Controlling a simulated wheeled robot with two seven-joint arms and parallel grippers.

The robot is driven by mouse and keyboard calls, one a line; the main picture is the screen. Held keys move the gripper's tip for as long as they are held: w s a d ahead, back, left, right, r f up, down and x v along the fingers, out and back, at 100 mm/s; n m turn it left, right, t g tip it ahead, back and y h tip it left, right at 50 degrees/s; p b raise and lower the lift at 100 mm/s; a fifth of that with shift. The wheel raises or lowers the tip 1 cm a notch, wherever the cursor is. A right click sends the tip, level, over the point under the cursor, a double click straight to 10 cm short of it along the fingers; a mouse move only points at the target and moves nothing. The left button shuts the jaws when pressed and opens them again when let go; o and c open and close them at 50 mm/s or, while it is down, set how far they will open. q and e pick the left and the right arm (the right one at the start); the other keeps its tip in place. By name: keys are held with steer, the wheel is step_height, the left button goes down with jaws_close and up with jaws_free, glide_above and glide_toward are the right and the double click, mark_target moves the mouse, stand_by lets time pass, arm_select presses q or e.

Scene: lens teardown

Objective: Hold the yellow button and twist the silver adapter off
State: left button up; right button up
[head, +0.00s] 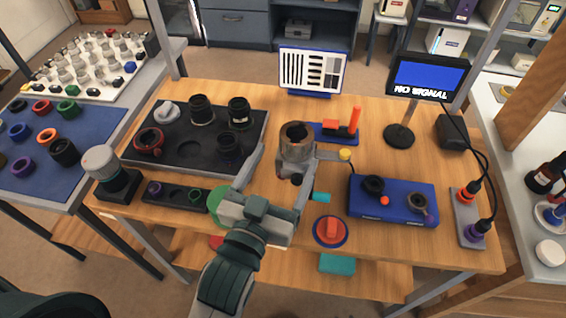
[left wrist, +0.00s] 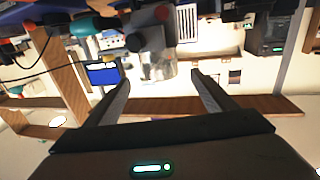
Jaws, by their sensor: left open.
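The silver adapter (head: 297,143) is an upright grey cylinder with a dark, brownish open top, near the middle of the wooden table. The yellow button (head: 345,154) is at its right, at the end of a grey arm. My left gripper (head: 281,168) is open, its fingers spread in front of the adapter's lower part; contact cannot be told. In the left wrist view the adapter (left wrist: 155,65) appears blurred beyond the two open fingers (left wrist: 160,88), with nothing clearly between them. The yellow button cannot be made out there. My right gripper is not in view.
A black tray (head: 185,165) with lens parts lies left. A blue box (head: 392,213) stands right, and a red knob (head: 330,230) is in front. A red-orange device (head: 340,130), a test chart (head: 312,70) and a "NO SIGNAL" monitor (head: 428,77) stand behind.

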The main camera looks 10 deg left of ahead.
mark_target(301, 127)
arm_select(q)
steer(key=shift+w, duration=0.1)
steer(key=shift+w+d, duration=0.4)
steer(key=shift+w, duration=1.55)
steer(key=shift+w+d, duration=0.4)
steer(key=shift+w, duration=1.5)
steer(key=shift+w+d, duration=0.4)
steer(key=shift+w, duration=1.55)
steer(key=c, duration=1.2)
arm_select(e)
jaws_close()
